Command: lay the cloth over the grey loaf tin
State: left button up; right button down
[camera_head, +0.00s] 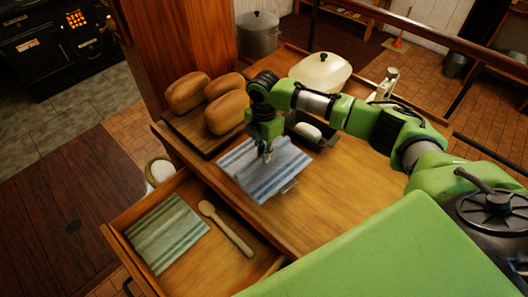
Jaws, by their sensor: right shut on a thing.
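The cloth (250,179), white with blue stripes, is at the counter's left front. My right gripper (266,153) points down at the cloth's upper middle and is shut on it. The cloth looks mostly flat, and a small grey piece shows under its right corner; I cannot tell what it is. The grey loaf tin (327,141) stands just right of and behind the cloth, with a pale lump of dough in it. The tin's left part is partly hidden by my right arm and gripper. My left gripper is not in view.
Several loaves (226,112) sit on a wooden board left of the gripper. A cream lidded dish (320,72) stands behind the tin. An open drawer (180,262) holds a green-striped cloth (165,232) and a wooden spoon (226,228). The counter's right front is clear.

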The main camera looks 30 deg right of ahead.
jog(key=shift+f, duration=0.45)
jog(key=shift+f+p, duration=0.1)
jog(key=shift+p, duration=0.2)
dwell(0.5)
jog(key=c, duration=2)
grip_release()
notch_tip(320, 180, up, 3)
jog(key=p, duration=0.2)
jog(key=shift+p, duration=0.4)
jog(key=shift+r, duration=2.5)
